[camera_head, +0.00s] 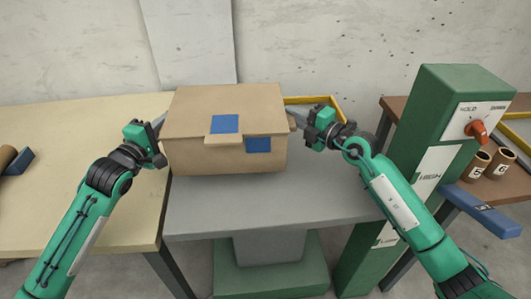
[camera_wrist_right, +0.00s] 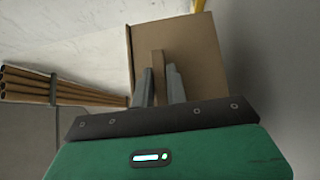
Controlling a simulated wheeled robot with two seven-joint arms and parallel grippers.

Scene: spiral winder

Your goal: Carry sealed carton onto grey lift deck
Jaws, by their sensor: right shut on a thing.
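The brown carton (camera_head: 228,155) has its lid down, with a blue patch on the lid and another on its front. It is above or on the rear left of the grey lift deck (camera_head: 300,205); I cannot tell whether its bottom touches. My right gripper (camera_head: 299,119) is shut on a tab on the carton's right side. In the right wrist view, the fingers (camera_wrist_right: 160,88) are either side of that tab (camera_wrist_right: 158,65), with the carton wall (camera_wrist_right: 200,45) behind. My left gripper (camera_head: 160,124) is at the carton's left side; its fingertips are partly hidden.
A green post (camera_head: 445,145) with an orange knob (camera_head: 476,129) stands right of the deck. A pale wooden table (camera_head: 75,135) adjoins on the left. A brown table with cardboard tubes (camera_head: 480,163) is at far right. The deck's front and right are bare.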

